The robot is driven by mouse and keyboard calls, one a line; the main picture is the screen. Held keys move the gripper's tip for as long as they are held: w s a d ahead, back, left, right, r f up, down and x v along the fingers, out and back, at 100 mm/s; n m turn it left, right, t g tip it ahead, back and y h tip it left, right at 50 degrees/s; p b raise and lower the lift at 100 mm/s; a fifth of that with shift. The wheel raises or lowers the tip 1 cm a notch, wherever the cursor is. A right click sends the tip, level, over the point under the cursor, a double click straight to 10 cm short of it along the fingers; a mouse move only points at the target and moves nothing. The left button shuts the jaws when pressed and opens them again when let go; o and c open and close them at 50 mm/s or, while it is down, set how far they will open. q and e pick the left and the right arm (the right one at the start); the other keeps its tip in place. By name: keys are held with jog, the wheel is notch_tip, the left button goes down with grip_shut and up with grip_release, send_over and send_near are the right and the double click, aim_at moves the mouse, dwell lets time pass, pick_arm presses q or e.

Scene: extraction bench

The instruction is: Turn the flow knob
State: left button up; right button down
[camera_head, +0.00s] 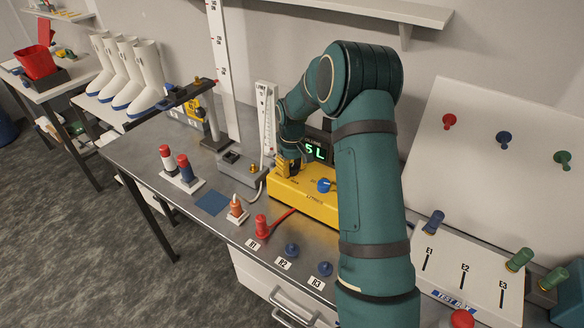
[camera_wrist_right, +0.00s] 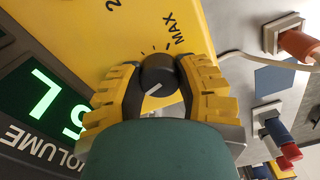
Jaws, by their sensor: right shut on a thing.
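The flow knob is a round black dial with a pale pointer line. In the right wrist view the knob (camera_wrist_right: 157,70) sits on a yellow panel (camera_wrist_right: 75,30) beside a MAX mark and short scale ticks. My right gripper (camera_head: 290,168) reaches down onto the yellow box (camera_head: 305,203) in the head view, where its fingers hide the knob. In the wrist view its yellow-backed fingers close on the knob from both sides. A green-lit display (camera_head: 317,151) behind the box reads what looks like 5 L. My left gripper is not in view.
A blue knob (camera_head: 325,185) sits on the box, close to my right arm. Left of it stand a grey device (camera_head: 240,170), an orange-topped piece (camera_head: 237,207) and red and blue bottles (camera_head: 184,165). A sloped board with pegs (camera_head: 505,130) stands at right.

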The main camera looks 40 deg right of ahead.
aim_at(292, 167)
dwell(0.3)
jog(key=c, duration=0.6)
grip_release()
jog(key=shift+o, duration=0.2)
notch_tip(292, 167, up, 12)
dwell(0.3)
